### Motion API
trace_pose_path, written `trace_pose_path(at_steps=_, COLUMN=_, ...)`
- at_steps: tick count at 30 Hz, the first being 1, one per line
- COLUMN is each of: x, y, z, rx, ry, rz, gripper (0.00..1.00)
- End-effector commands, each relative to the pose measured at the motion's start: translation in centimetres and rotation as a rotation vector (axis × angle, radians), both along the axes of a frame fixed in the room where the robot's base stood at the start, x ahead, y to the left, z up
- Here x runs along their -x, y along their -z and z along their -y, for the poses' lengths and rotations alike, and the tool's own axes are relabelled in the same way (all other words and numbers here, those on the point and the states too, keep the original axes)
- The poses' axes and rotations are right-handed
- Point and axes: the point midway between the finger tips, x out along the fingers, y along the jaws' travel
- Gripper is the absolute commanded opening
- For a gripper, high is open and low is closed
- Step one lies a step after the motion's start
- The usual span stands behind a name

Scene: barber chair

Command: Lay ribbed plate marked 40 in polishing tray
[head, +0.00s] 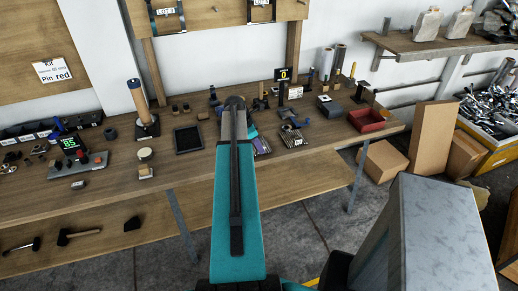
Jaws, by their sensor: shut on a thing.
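My teal arm (237,205) rises through the middle of the head view and hides part of the bench behind it. My gripper's fingers do not show; the arm covers them, so I cannot see what they hold. A ribbed plate (262,147) shows partly, just right of the arm. Another ribbed plate (292,137) lies on the bench further right. No number is readable on either. A red tray (366,120) stands near the bench's right end, and a flat black tray (188,139) lies left of the arm. I cannot tell which is the polishing tray.
The wooden bench (110,196) holds a control box (79,163) reading 85, a cork-coloured cylinder on a stand (142,108) and a sign (284,75) reading 0. Cardboard boxes (432,135) stand on the floor at right. The bench front left of the arm is mostly bare.

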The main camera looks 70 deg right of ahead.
Motion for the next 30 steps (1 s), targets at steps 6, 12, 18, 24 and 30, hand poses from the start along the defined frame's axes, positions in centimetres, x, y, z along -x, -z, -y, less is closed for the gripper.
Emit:
trace_pose_path(at_steps=6, x=0.0, y=-1.7, z=0.1, rx=0.003, ry=0.000, rz=0.001, gripper=0.00)
trace_pose_path(at_steps=12, x=0.8, y=-2.5, z=-0.9, rx=0.001, ry=0.000, rz=0.000, gripper=0.00)
trace_pose_path(at_steps=18, x=2.4, y=-2.7, z=-2.7, rx=0.002, ry=0.001, rz=0.000, gripper=0.00)
trace_pose_path(at_steps=24, x=4.2, y=-2.9, z=-4.6, rx=0.001, ry=0.000, rz=0.000, gripper=0.00)
trace_pose_path(at_steps=30, x=6.1, y=-3.2, z=-6.6, rx=0.002, ry=0.000, rz=0.001, gripper=0.00)
